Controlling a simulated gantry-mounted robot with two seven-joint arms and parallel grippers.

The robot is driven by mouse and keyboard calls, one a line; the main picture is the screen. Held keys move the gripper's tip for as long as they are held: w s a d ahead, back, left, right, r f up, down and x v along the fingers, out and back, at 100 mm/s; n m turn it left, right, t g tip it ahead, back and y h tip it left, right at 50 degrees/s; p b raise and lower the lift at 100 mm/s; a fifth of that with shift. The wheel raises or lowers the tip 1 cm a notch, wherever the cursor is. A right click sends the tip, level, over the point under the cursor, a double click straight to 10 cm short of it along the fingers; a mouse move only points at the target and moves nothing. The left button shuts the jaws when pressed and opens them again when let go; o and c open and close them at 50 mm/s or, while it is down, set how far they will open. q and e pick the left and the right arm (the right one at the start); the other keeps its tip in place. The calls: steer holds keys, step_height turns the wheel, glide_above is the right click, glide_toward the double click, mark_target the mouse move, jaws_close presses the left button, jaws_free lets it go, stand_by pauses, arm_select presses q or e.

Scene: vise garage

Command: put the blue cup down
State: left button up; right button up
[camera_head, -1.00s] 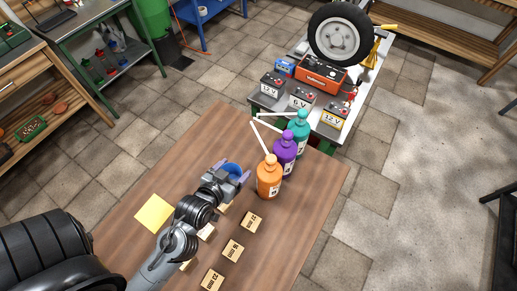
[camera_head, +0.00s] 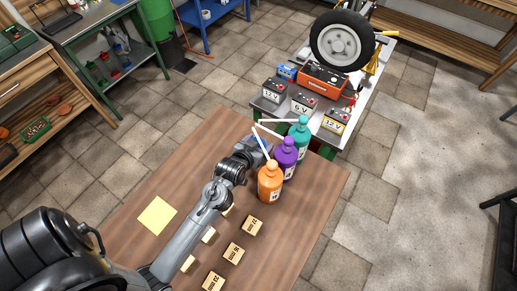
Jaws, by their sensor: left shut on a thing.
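My left gripper (camera_head: 261,146) is shut on the blue cup. The gripper is at the far part of the brown wooden table (camera_head: 165,182), just left of the bottles. The cup is mostly hidden by the gripper and the bottles' spouts; only a little blue shows there. I cannot tell whether the cup touches the table. My right gripper is not in view.
An orange bottle (camera_head: 270,182), a purple bottle (camera_head: 285,156) and a teal bottle (camera_head: 300,132) stand in a row close beside the gripper. Several wooden blocks (camera_head: 233,252) and a yellow square (camera_head: 157,216) lie on the table. Batteries (camera_head: 304,103) stand beyond it.

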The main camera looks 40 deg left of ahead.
arm_select(q)
steer(key=shift+f, duration=1.8)
steer(key=shift+f, duration=0.1)
steer(key=o, duration=1)
steer(key=shift+c, duration=0.2)
steer(key=shift+r, duration=0.2)
steer(key=v, duration=1.2)
steer(key=shift+f, duration=0.1)
